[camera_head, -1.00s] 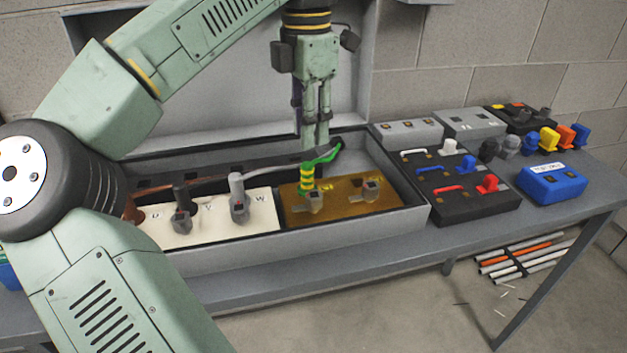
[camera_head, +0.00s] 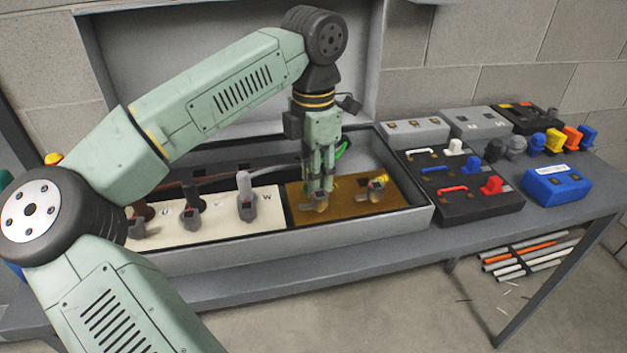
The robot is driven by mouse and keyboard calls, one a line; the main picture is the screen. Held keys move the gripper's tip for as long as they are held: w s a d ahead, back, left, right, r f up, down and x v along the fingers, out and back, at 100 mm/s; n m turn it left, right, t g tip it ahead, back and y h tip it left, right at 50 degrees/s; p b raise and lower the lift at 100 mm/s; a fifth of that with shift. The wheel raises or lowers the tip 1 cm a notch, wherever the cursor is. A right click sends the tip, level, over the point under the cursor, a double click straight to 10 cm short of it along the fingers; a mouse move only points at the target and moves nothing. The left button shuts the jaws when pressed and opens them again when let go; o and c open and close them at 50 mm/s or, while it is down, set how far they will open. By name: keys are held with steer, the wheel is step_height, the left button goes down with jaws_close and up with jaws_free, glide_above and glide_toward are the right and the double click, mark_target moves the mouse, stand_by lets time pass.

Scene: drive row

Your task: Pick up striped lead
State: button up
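The striped lead shows now only as a bit of its green cable (camera_head: 343,149) behind my gripper, inside the grey tray (camera_head: 350,231). Its yellow-and-green striped upright end is hidden by my fingers. My gripper (camera_head: 320,188) points down over the brown terminal plate (camera_head: 347,207), with its fingertips just above or around the left grey terminal (camera_head: 321,203). I cannot tell whether the fingers are open, shut or touching the lead.
A cream plate (camera_head: 216,235) with several lever-like terminals, one with a grey lead, fills the tray's left part. To the right are black boxes (camera_head: 470,215) with coloured handles, grey boxes (camera_head: 477,122) and a blue box (camera_head: 556,185). The tray walls stand around my gripper.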

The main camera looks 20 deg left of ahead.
steer(key=shift+c, duration=0.4)
jaws_close()
